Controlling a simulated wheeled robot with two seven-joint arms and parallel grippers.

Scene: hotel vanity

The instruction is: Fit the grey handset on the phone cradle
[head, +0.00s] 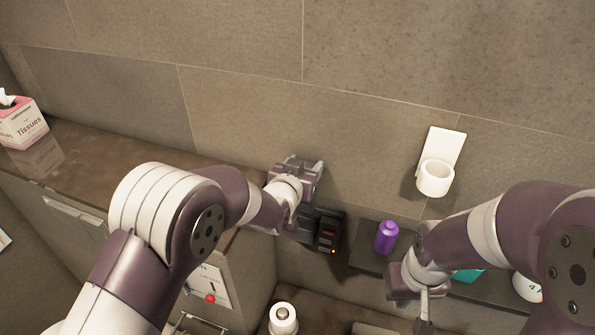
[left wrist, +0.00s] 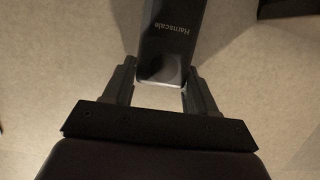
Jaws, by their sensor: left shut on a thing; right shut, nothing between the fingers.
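The grey handset (left wrist: 172,40) shows in the left wrist view as a dark bar with lettering, its near end between the fingers. My left gripper (left wrist: 162,88) is shut on it. In the head view my left gripper (head: 300,163) is close to the tiled wall, and it hides most or all of the handset. The phone cradle (head: 327,233) is a black unit with a small orange light, at the wall just below and right of my left gripper; my left wrist covers part of it. My right gripper (head: 424,325) is shut and empty, low at the right.
A purple bottle (head: 386,237) stands on a dark shelf (head: 365,258) right of the cradle. A white cup holder (head: 436,178) is fixed to the wall above. A teal item (head: 467,275) is partly behind my right arm. A tissue box (head: 22,123) stands far left on the counter.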

